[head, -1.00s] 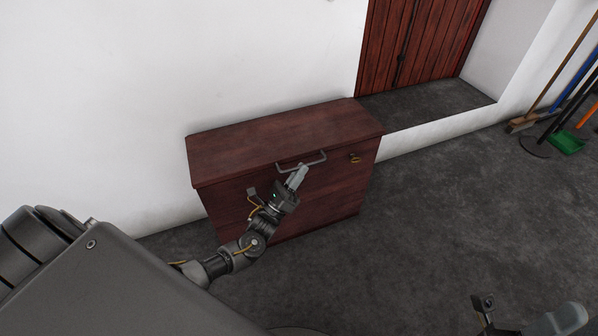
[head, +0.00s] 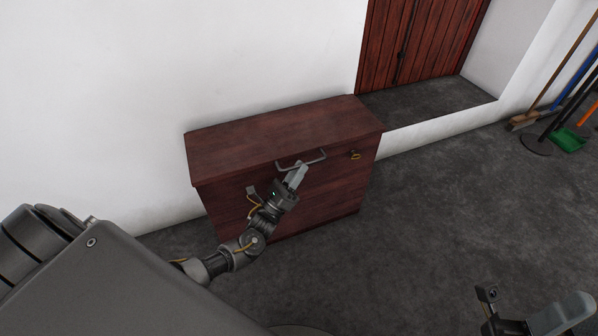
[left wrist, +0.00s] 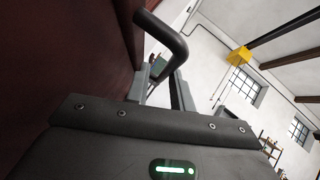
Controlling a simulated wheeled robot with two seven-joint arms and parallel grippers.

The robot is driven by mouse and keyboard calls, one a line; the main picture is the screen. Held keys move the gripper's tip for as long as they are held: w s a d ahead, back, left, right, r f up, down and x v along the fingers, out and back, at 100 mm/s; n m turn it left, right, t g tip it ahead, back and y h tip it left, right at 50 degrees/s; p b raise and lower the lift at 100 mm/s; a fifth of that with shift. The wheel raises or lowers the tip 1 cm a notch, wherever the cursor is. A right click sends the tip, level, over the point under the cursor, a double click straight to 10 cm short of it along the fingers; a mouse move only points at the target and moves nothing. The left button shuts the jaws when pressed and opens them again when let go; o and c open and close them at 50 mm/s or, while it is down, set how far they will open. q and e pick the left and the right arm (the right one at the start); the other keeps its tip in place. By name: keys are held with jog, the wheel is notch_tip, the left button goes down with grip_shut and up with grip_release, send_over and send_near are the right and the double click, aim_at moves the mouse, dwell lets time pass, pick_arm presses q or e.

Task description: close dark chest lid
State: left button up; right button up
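The dark red-brown chest (head: 285,190) stands against the white wall. Its lid (head: 270,135) lies flat on top, with no gap that I can see. A grey bar handle (head: 301,160) sits at the upper front and shows large in the left wrist view (left wrist: 170,35). My left gripper (head: 297,174) is at the handle, in front of the chest. In the left wrist view its fingers (left wrist: 160,93) are apart, with the handle bar reaching toward the gap between them. I cannot tell if they touch it. My right gripper (head: 572,312) is partly in view at the bottom right; its finger state is unclear.
A red wooden door (head: 415,45) stands behind a grey step (head: 430,100). Brooms and a green dustpan (head: 566,140) are at the far right. The grey floor (head: 450,210) right of the chest is clear.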

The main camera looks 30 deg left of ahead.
pick_arm(q)
jog(key=shift+s+f, duration=0.1)
jog(key=shift+f, duration=0.05)
jog(key=v, duration=1)
jog(key=shift+s, duration=0.2)
jog(key=shift+a+f, duration=0.1)
jog(key=shift+f, duration=0.05)
